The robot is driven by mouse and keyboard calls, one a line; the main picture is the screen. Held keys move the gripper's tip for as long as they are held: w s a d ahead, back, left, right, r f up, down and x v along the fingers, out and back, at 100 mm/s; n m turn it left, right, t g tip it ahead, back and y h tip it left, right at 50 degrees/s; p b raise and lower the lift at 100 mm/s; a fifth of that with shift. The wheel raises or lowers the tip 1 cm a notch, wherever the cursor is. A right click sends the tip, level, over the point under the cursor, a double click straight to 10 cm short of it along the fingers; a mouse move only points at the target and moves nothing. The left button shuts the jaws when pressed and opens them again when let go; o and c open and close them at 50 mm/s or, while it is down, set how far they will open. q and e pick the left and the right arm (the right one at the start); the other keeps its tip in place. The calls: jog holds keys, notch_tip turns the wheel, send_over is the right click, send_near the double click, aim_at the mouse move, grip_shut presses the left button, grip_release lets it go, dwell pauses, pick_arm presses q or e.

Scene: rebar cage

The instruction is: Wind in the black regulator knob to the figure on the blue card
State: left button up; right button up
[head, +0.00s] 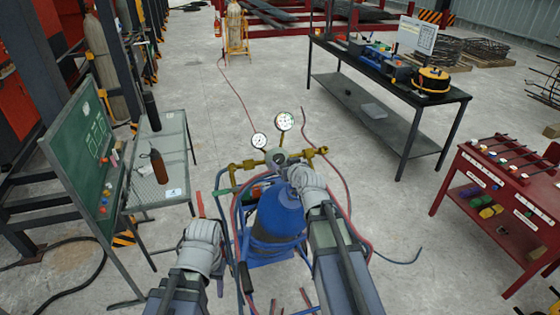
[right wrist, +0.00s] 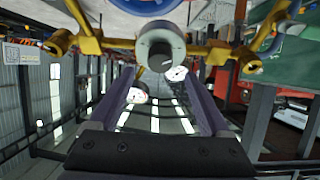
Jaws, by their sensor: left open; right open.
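The brass regulator (head: 247,166) with two round white gauges (head: 284,121) sits on top of a blue cylinder (head: 278,212). Its knob (right wrist: 160,54) shows in the right wrist view as a dark round face in a grey round body, just beyond my fingertips. My right gripper (right wrist: 160,82) is open, its two fingers apart below the knob, with nothing between them. In the head view my right wrist partly covers the regulator. My left gripper (head: 203,228) is low, left of the cylinder, and empty. I cannot make out a blue card or its figure for certain.
A small table (head: 176,150) with a brown bottle (head: 158,166) stands left, beside a green board (head: 82,150). A black workbench (head: 400,85) and a red table (head: 500,195) stand right. Red hoses (head: 237,92) run over the floor.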

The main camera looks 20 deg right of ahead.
aim_at(280, 159)
jog(key=b+x, duration=0.2)
jog(key=x, duration=0.4)
jog(key=shift+s, duration=0.1)
grip_shut()
dwell(0.5)
